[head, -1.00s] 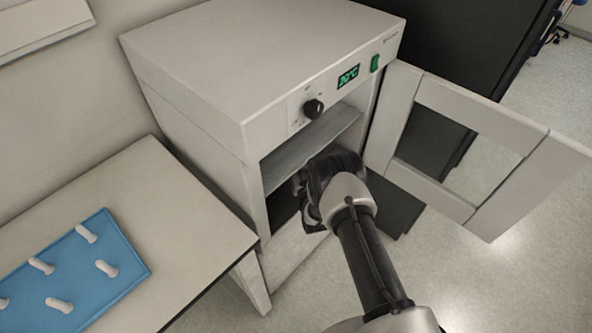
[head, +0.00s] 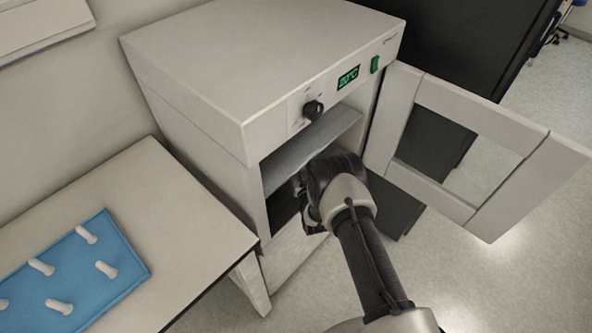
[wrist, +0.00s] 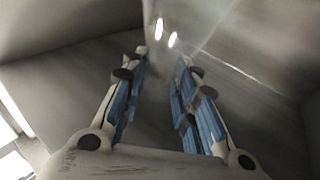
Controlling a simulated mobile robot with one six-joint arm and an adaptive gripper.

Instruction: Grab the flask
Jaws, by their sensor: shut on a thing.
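The flask (wrist: 166,38) is clear glass and hard to make out. In the wrist view it shows as faint edges and two bright glints between and beyond my fingertips. My gripper (wrist: 160,64) has blue-padded fingers on both sides of it and is shut on it. In the head view my gripper (head: 309,206) reaches into the open front of the white oven (head: 258,75), below its inner shelf (head: 300,155). The flask is hidden there behind the gripper and the oven wall.
The oven door (head: 480,150) stands open to the right. A white table (head: 165,200) at the left holds a blue pegged mat (head: 120,262). The oven's side wall and shelf lie close around my gripper. A black cabinet (head: 455,45) stands behind the door.

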